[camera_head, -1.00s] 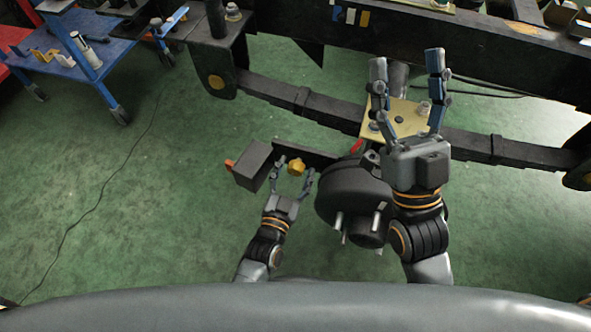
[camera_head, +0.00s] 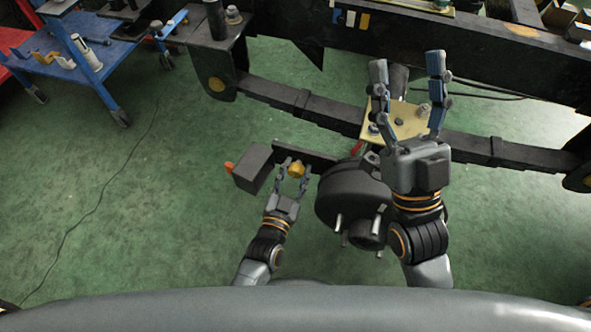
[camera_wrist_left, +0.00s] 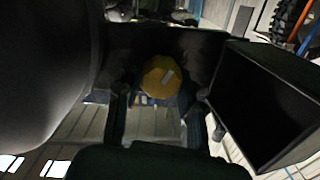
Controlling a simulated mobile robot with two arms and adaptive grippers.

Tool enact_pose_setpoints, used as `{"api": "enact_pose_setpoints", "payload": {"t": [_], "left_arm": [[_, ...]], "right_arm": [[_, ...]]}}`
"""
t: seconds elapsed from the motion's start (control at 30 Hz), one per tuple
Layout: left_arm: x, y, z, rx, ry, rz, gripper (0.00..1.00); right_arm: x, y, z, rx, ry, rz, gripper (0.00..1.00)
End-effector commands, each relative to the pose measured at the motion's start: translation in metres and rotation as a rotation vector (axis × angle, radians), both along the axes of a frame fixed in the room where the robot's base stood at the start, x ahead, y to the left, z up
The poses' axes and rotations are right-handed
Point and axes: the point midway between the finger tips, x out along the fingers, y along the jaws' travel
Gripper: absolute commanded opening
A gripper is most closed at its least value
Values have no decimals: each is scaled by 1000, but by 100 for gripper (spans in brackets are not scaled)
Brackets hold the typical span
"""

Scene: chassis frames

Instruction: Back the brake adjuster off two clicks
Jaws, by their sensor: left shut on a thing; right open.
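The brake adjuster (camera_head: 296,167) is a small yellow knob on a dark bracket beside the black brake drum (camera_head: 349,193). My left gripper (camera_head: 295,171) is shut on it from the near side, one finger on each side. In the left wrist view the faceted yellow adjuster (camera_wrist_left: 157,72), with a pale mark on its face, sits between the dark fingers; that view is dim and exact contact is hard to see. My right gripper (camera_head: 407,64) is open and empty, its fingers spread above the yellowish plate (camera_head: 403,112) on the axle.
A dark box (camera_head: 253,168) with an orange tip is just left of the adjuster; it also shows in the wrist view (camera_wrist_left: 268,100). The black leaf spring (camera_head: 290,97) and frame rail (camera_head: 330,30) cross behind. A blue cart (camera_head: 80,62) stands far left. Green floor at left is mostly clear.

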Motion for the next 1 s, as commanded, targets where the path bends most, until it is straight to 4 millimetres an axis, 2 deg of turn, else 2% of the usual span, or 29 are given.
{"api": "enact_pose_setpoints", "payload": {"t": [0.27,0.5,0.7,1.0], "left_arm": [[0,1,2,-146,49,-1,6],[1,1,2,-354,115,-1,6],[1,2,1,-535,175,-1,6],[1,3,-1,-769,251,-1,6]], "right_arm": [[27,2,-25,-61,203,-13,61],[47,3,-58,-122,418,-25,61],[55,2,-80,-156,541,-32,61],[58,1,-96,-177,623,-36,61]]}}
